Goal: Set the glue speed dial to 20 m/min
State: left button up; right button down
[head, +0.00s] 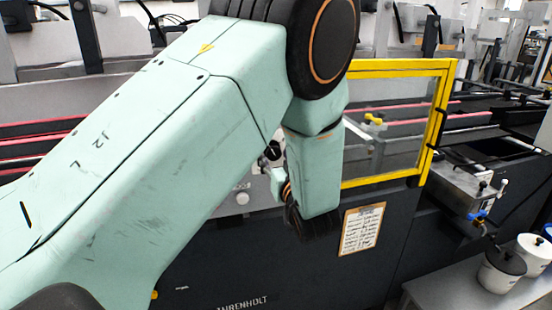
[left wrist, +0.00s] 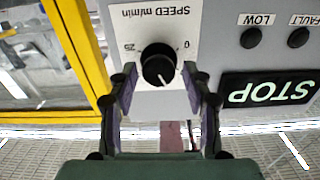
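The glue speed dial (left wrist: 158,64) is a round black knob on a white plate (left wrist: 128,22) marked "SPEED m/min", upside down in the left wrist view. The mark 25 is on its left and 0 on its right. A pale pointer line on the knob points down and slightly right in the picture. My left gripper (left wrist: 161,84) is open, its fingertips on either side of the dial's lower part. I cannot tell whether they touch it. In the head view my left arm hides the dial and most of the gripper. My right gripper is not in view.
A yellow-framed guard (head: 437,115) stands right of my arm. A paper sheet (head: 362,229) hangs below it. White pots (head: 499,272) stand at lower right.

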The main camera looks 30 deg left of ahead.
pick_arm(q)
jog(key=shift+w+f, duration=0.15)
jog(key=shift+w, duration=0.1)
jog(key=c, duration=0.9)
jog(key=shift+s+m+p, duration=0.1)
jog(key=shift+m+p, duration=0.2)
jog(key=shift+m, duration=0.1)
jog(key=m+p, duration=0.2)
jog(key=m, duration=0.1)
jog(key=shift+a+r+m+p, duration=0.1)
jog(key=shift+r+m+p, duration=0.15)
jog(key=shift+m+p, duration=0.15)
jog(key=m+p, duration=0.3)
jog(key=m, duration=0.2)
jog(key=m+p, duration=0.1)
jog(key=m, duration=0.3)
jog(key=shift+m+p, duration=0.8)
jog(key=shift+m, duration=1.1)
